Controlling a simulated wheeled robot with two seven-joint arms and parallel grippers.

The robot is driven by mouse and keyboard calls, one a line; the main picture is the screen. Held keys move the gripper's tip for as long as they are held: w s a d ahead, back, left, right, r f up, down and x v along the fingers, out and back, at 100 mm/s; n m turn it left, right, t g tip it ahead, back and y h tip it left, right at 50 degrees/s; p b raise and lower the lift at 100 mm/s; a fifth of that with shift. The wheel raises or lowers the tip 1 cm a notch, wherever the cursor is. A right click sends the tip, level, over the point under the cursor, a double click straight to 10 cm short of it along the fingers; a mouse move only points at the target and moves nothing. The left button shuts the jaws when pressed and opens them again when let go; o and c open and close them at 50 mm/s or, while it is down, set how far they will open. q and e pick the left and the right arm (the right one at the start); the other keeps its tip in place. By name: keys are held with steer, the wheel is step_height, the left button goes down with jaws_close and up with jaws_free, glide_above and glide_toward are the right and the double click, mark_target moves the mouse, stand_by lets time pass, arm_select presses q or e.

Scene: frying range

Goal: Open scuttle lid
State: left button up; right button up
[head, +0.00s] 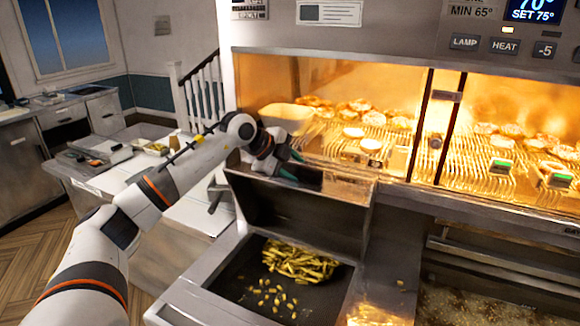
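The scuttle (220,283) is a steel bin at the lower centre, with a heap of fries (300,260) and several loose pieces on its dark floor. Its lid (300,222) stands raised at the back, its dark inner face towards me, so the bin is open. My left arm reaches in from the lower left. My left gripper (291,170) is at the lid's upper edge, towards its left end. The fingertips are partly hidden there, and I cannot tell whether they touch the lid or how far apart they are. My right gripper is out of view.
A lit heated cabinet (445,125) with wire racks of food stands close behind the lid. A fryer (490,300) is at the lower right. A white counter (110,170) with trays stands at the left, and wooden floor shows beyond my arm.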

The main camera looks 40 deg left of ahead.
arm_select(q)
steer(key=shift+f, duration=0.45)
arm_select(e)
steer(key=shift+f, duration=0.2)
arm_select(q)
steer(key=shift+s+a+r+b, duration=0.1)
steer(key=shift+b, duration=0.2)
steer(key=s+r+b, duration=0.1)
steer(key=a+r+b, duration=0.1)
steer(key=shift+s+a+r, duration=0.2)
steer(key=shift+s+r, duration=0.1)
steer(key=shift+s, duration=0.1)
steer(key=b+v, duration=0.2)
steer(key=v, duration=0.6)
steer(key=shift+s+d+r, duration=0.25)
steer(key=shift+s+r, duration=0.05)
steer(key=shift+r, duration=0.1)
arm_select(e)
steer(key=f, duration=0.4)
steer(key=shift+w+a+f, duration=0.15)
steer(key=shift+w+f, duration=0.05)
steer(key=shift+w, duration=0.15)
arm_select(q)
steer(key=shift+s, duration=0.15)
